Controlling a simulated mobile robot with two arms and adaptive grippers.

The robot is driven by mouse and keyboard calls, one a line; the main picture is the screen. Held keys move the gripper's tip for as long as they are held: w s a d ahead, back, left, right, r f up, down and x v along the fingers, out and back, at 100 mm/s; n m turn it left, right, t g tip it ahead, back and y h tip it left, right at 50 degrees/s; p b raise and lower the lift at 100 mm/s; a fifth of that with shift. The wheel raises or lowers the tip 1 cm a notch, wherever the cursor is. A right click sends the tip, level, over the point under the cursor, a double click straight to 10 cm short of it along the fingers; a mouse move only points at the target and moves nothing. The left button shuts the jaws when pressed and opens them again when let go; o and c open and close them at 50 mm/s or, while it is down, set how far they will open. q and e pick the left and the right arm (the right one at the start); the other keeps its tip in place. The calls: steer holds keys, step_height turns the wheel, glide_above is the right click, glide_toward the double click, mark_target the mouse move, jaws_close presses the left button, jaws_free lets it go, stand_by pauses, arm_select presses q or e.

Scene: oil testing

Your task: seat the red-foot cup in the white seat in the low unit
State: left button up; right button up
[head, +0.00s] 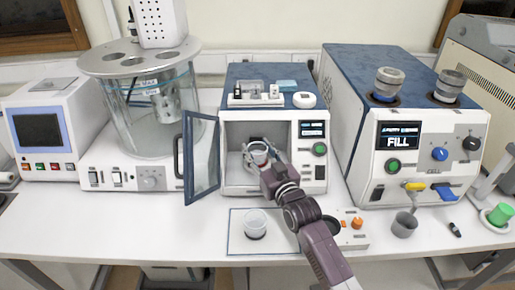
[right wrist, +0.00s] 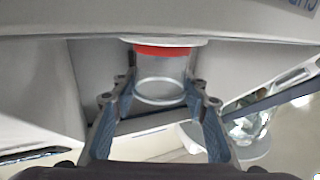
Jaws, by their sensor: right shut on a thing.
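The low unit (head: 230,128) stands mid-bench with its glass door (head: 201,155) swung open to the left. My right gripper (head: 262,150) reaches into its open chamber and is shut on a clear cup (head: 257,154). In the right wrist view, my right gripper (right wrist: 159,88) has its two fingers on either side of the red-foot cup (right wrist: 160,72). Its red foot meets the white seat (right wrist: 163,41), which shows as a pale disc at the top. I cannot tell whether the foot is fully down in it. My left gripper is out of view.
Another clear cup with a dark foot (head: 255,224) stands on a bordered mat (head: 236,245) in front. A grey cup (head: 404,225) stands below the tall FILL unit (head: 365,160) at right. A glass bath (head: 150,110) stands left of the open door. Front left bench is clear.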

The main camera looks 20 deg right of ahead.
steer(key=shift+f, duration=0.2)
steer(key=o, duration=1.3)
steer(key=s+d, duration=0.1)
steer(key=s, duration=1.1)
steer(key=shift+d, duration=0.2)
steer(key=shift+r, duration=0.1)
